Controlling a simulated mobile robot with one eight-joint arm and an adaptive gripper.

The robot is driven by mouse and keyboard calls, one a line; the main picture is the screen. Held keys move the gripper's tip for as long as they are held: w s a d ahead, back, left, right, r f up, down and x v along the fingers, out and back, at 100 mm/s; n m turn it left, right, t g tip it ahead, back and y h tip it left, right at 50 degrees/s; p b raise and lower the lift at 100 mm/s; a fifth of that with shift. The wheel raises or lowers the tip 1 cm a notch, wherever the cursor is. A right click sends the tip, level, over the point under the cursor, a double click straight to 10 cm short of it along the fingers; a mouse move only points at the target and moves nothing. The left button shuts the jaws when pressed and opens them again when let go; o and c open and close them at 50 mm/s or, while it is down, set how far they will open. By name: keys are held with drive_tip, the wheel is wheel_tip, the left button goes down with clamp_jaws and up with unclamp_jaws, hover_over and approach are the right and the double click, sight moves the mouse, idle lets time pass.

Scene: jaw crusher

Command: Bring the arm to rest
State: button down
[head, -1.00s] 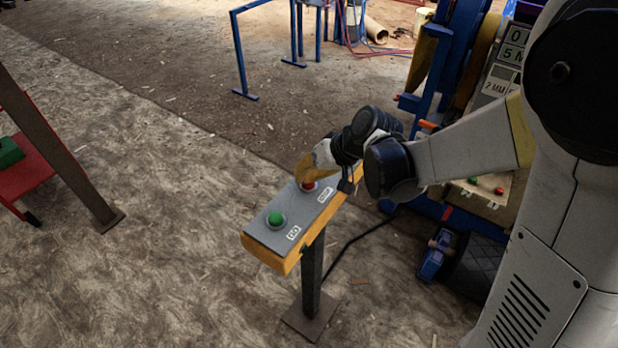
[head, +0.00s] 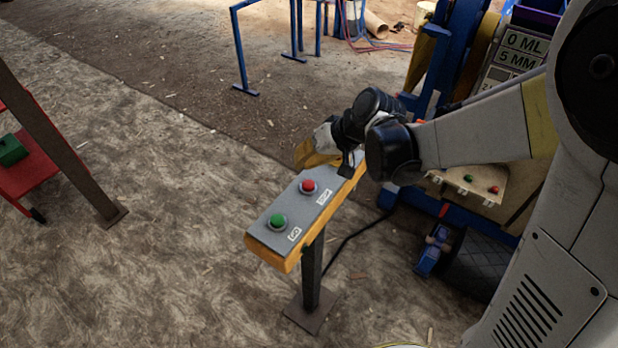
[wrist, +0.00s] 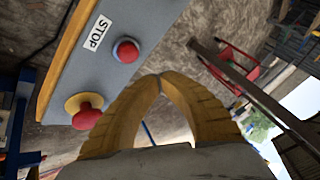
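My gripper (head: 303,157) is above the far end of the control box, clear of the red button. In the wrist view its two yellow fingers (wrist: 159,78) meet at the tips with nothing between them. The control box (head: 258,236) has a grey top and yellow sides and stands on a post. On it are a green button (head: 277,221) and a red button (head: 308,186). The red button (wrist: 126,51) also shows in the wrist view beside a STOP label (wrist: 97,32). My arm reaches in from the right.
A red mushroom button on a yellow base (wrist: 85,112) shows in the wrist view. Blue machinery (head: 443,60) and a panel with small buttons (head: 480,187) stand at right. A red cart (head: 30,170) stands at left behind a brown post (head: 60,135). Ground left of the box is open.

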drive_tip(key=shift+d, duration=0.1)
idle(0.3)
drive_tip(key=s+d+m+t+h+b, duration=0.2)
drive_tip(key=s+d+h+b, duration=0.4)
drive_tip(key=s+d, duration=1)
drive_tip(key=s+t+b, duration=0.1)
drive_tip(key=s+b, duration=0.1)
drive_tip(key=b, duration=0.1)
drive_tip(key=shift+d+m, duration=0.3)
drive_tip(key=shift+m, duration=0.1)
